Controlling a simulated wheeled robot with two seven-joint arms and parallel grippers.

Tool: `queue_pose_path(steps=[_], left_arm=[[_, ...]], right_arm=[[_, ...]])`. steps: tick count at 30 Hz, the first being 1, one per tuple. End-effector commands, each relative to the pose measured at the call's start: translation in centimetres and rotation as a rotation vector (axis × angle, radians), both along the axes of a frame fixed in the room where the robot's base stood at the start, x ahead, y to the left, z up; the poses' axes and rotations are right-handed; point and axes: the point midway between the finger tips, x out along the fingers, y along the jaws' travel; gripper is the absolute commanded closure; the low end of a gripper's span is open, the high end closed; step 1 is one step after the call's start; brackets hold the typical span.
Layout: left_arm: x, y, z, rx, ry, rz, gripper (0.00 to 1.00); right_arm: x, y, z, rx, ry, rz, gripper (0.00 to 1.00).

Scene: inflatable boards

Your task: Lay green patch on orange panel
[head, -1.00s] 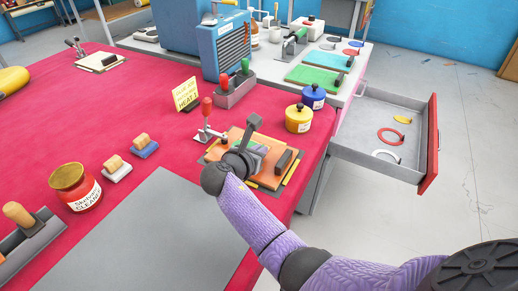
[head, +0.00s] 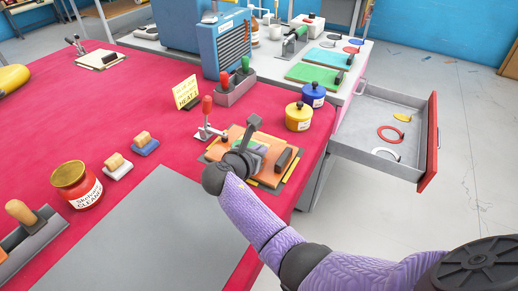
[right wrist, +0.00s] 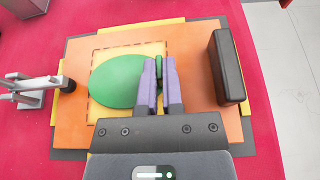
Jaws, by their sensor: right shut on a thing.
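The orange panel (right wrist: 198,95) lies flat on a dark board with yellow showing at its edges. It also shows in the head view (head: 235,133). Within a dashed outline on the panel is a pale yellow square (right wrist: 105,112). The green oval patch (right wrist: 120,82) is over this square, reaching slightly past its left edge. My right gripper (right wrist: 160,65) is shut on the patch near its right end, and the fingers hide part of it. Whether the patch fully touches the panel cannot be told. In the head view, my right gripper (head: 249,145) hides most of the patch. My left gripper is not in view.
A black block (right wrist: 228,68) stands at the panel's right side. A red-handled toggle clamp (head: 207,115) stands at its left edge. Yellow (head: 299,117) and blue (head: 313,95) pots are behind. An open drawer (head: 385,135) juts out at the right.

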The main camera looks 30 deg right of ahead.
Motion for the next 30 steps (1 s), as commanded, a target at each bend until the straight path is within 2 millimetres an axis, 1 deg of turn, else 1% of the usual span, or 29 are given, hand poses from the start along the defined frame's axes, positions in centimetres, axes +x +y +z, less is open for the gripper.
queue_pose_path(steps=[13, 15, 17, 18, 19, 20, 24, 25, 26, 27, 30], left_arm=[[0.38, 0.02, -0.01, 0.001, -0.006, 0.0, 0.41], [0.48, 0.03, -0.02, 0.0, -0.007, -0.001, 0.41], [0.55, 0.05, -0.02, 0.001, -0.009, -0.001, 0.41], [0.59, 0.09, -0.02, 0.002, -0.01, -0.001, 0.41], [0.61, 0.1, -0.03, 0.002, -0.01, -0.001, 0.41], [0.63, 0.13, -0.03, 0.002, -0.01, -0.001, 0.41], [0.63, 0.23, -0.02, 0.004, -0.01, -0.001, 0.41], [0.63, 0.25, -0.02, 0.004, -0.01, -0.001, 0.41], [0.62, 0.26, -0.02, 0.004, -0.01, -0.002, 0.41], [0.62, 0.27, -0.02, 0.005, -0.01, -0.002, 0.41], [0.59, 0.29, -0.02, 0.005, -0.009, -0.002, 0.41]], right_arm=[[0.02, -0.01, -0.11, 0.0, -0.001, 0.0, 1.0], [0.02, -0.01, -0.11, 0.0, -0.001, 0.0, 0.82], [0.01, -0.01, -0.1, 0.0, -0.001, 0.0, 0.69], [0.01, 0.0, -0.11, 0.0, -0.001, 0.0, 0.61], [0.01, 0.0, -0.11, 0.0, -0.001, 0.0, 0.55], [0.02, -0.01, -0.12, 0.0, -0.001, 0.0, 0.51], [0.01, 0.0, -0.13, 0.0, -0.001, 0.0, 0.51], [0.0, -0.01, -0.13, 0.0, 0.0, 0.0, 0.49], [0.0, -0.01, -0.13, 0.0, 0.0, 0.0, 0.43], [0.0, -0.01, -0.13, 0.0, 0.0, 0.0, 0.35], [0.0, 0.0, -0.14, 0.0, 0.0, 0.0, 0.16]])
